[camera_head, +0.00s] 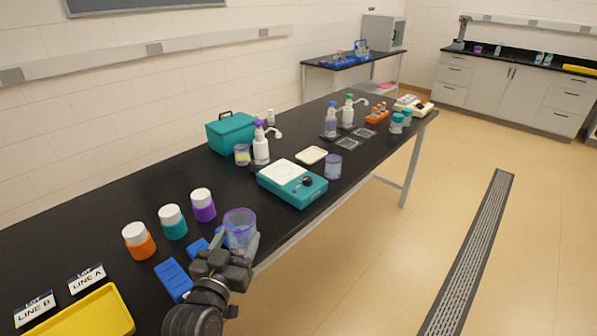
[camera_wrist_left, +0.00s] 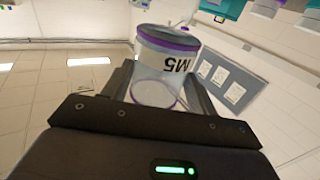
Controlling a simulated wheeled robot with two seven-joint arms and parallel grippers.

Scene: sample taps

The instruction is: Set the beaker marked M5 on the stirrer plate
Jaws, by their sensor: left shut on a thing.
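My left gripper (camera_head: 238,250) is shut on a clear beaker with a purple rim (camera_head: 239,222), held at the near edge of the black table. In the left wrist view, the beaker (camera_wrist_left: 168,62) sits between the fingers of the gripper (camera_wrist_left: 165,85) and its label reads M5, upside down in that picture. The stirrer plate (camera_head: 290,184) is a teal box with a white top and a dark knob. It stands on the table beyond and to the right of the held beaker, and its top is bare. My right gripper is not in view.
Another purple-rimmed beaker (camera_head: 333,167) stands just right of the stirrer plate. A beaker with yellowish contents (camera_head: 242,154) and a purple-topped white bottle (camera_head: 261,146) stand behind it. Orange (camera_head: 139,241), teal (camera_head: 173,223) and purple (camera_head: 203,206) jars stand left. A pale yellow dish (camera_head: 312,155) lies behind the plate.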

